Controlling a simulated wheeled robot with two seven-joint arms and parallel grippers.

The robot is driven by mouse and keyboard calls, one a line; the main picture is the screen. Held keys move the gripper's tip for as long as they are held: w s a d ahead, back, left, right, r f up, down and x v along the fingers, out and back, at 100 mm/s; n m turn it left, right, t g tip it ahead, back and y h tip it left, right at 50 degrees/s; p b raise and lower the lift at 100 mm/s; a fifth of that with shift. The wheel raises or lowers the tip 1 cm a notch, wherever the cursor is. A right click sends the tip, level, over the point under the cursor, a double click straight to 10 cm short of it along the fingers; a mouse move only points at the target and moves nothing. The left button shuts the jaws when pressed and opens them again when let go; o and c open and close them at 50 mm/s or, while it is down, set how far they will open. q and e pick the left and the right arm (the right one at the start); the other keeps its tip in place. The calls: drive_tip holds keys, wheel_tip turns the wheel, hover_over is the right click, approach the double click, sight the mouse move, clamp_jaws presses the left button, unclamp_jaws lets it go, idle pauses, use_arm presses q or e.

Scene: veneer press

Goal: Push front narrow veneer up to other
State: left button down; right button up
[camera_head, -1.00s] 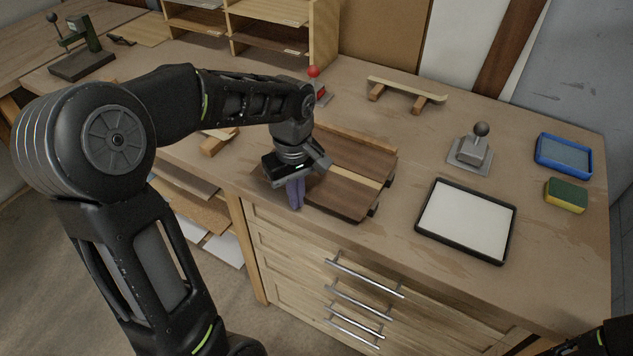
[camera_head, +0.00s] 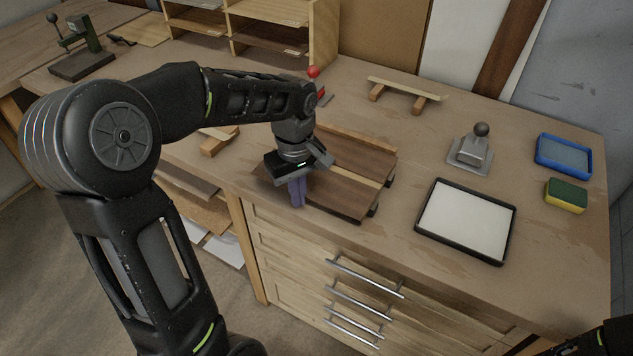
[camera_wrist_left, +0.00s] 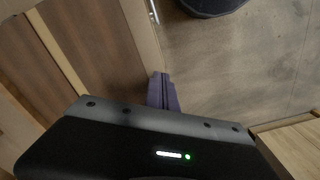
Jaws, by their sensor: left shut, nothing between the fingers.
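The front narrow veneer (camera_head: 342,196) is a dark brown strip lying flat near the table's front edge; it also shows in the left wrist view (camera_wrist_left: 95,45). The other veneer (camera_head: 358,157) is a similar brown strip behind it. A pale band (camera_head: 366,177) shows between the two. My left gripper (camera_head: 297,193) points down with its purple fingers shut and empty, at the left front end of the front veneer. In the left wrist view its fingers (camera_wrist_left: 162,92) are beside the veneer's front edge; I cannot tell whether they touch. My right gripper's fingers are out of view.
A black-rimmed tray with a white surface (camera_head: 428,227) lies to the right. Behind it are a metal block with a knob (camera_head: 470,153), a blue tray (camera_head: 539,142) and a sponge (camera_head: 566,196). A wooden strip on two blocks (camera_head: 407,89) is at the back.

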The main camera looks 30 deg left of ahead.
use_arm(q)
drive_tip(key=shift+w, duration=1.2)
drive_tip(key=shift+s, duration=0.15)
drive_tip(key=shift+s, duration=1.35)
drive_tip(key=shift+r, duration=0.1)
wheel_tip(320, 180, up, 8)
drive_tip(key=p, duration=0.5)
drive_tip(key=shift+p, duration=0.3)
